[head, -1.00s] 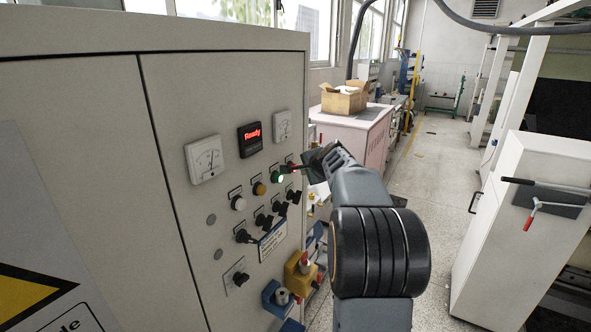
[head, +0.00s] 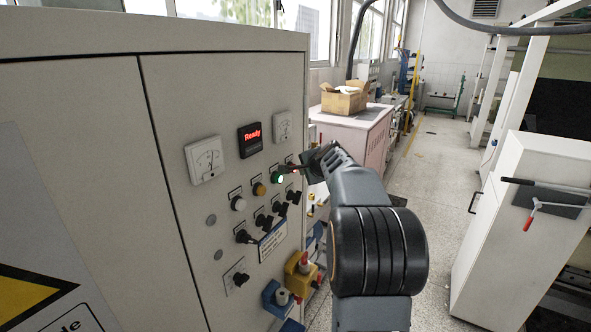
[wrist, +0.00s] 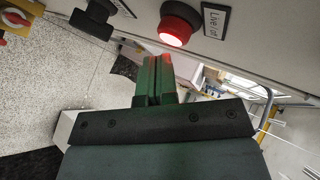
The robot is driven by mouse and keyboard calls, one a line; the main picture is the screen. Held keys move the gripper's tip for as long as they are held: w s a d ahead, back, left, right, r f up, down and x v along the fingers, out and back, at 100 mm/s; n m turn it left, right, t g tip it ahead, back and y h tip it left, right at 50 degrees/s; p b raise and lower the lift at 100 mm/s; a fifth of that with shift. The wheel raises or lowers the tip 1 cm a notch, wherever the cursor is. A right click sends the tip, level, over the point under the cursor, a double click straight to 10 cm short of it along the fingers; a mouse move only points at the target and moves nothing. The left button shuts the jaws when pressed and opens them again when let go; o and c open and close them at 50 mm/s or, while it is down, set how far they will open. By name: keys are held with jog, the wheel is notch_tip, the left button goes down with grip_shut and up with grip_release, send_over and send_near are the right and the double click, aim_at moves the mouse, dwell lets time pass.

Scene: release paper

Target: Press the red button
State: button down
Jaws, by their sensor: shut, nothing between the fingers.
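The red button (wrist: 180,22) is lit and sits on the cabinet's panel at the top of the wrist view, beside a small label. My gripper (wrist: 158,65) is shut and empty. In the wrist view its fingertips lie just below the button, with a red glow on them. In the head view my gripper (head: 296,168) reaches the right end of the lamp row and largely hides the red button there. I cannot tell whether the fingertips touch the button. The grey control cabinet (head: 80,110) fills the left of the head view.
A lit green button (head: 278,178) sits just left of my gripper. Black rotary switches (head: 265,219) lie below it. A red "Ready" display (head: 250,139) is above. A white cabinet (head: 525,220) stands at right, with open floor (head: 430,170) between.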

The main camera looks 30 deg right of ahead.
jog(key=shift+w+a, duration=0.35)
jog(key=shift+w, duration=0.2)
dwell(0.9)
jog(key=shift+s+d, duration=0.1)
jog(key=shift+s+d+b, duration=0.35)
jog(key=shift+s, duration=0.35)
jog(key=shift+s+d+b, duration=0.4)
jog(key=shift+s+b, duration=0.1)
jog(key=shift+s, duration=0.25)
jog(key=shift+s+d+b, duration=0.35)
jog(key=shift+s+b, duration=0.1)
jog(key=shift+s, duration=0.25)
jog(key=shift+s+d+b, duration=0.4)
jog(key=shift+s+b, duration=0.1)
jog(key=shift+s, duration=0.25)
